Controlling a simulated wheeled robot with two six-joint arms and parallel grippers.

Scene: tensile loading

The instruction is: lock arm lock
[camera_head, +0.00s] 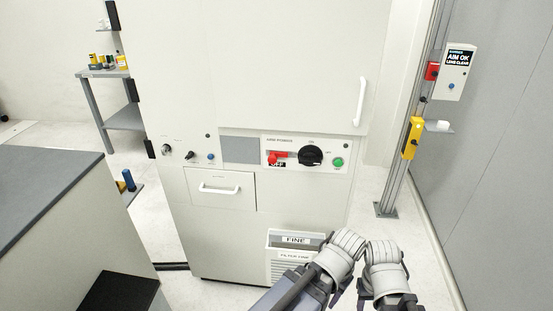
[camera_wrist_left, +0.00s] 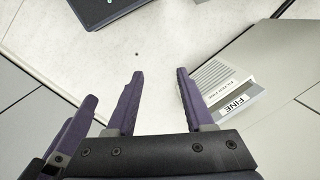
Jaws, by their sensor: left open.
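I cannot tell for certain which part is the arm lock. The white cabinet's control panel (camera_head: 328,151) carries a red handle (camera_head: 278,156) above an OFF label, a black rotary knob (camera_head: 311,155) and a green button (camera_head: 338,162). My left gripper (camera_wrist_left: 158,74) is open and empty in the left wrist view, with floor between its two purple fingers. A further purple finger (camera_wrist_left: 68,128) shows at the left there, perhaps my right gripper's. In the head view both arms are at the lower right, below the panel, their fingers mostly hidden.
A FINE-labelled filter box (camera_head: 295,241) is low on the cabinet, close to my arms; it also shows in the left wrist view (camera_wrist_left: 228,92). A metal post with a yellow device (camera_head: 411,138) and AIM OK box (camera_head: 456,72) stands right. A grey-topped bench (camera_head: 40,180) is left.

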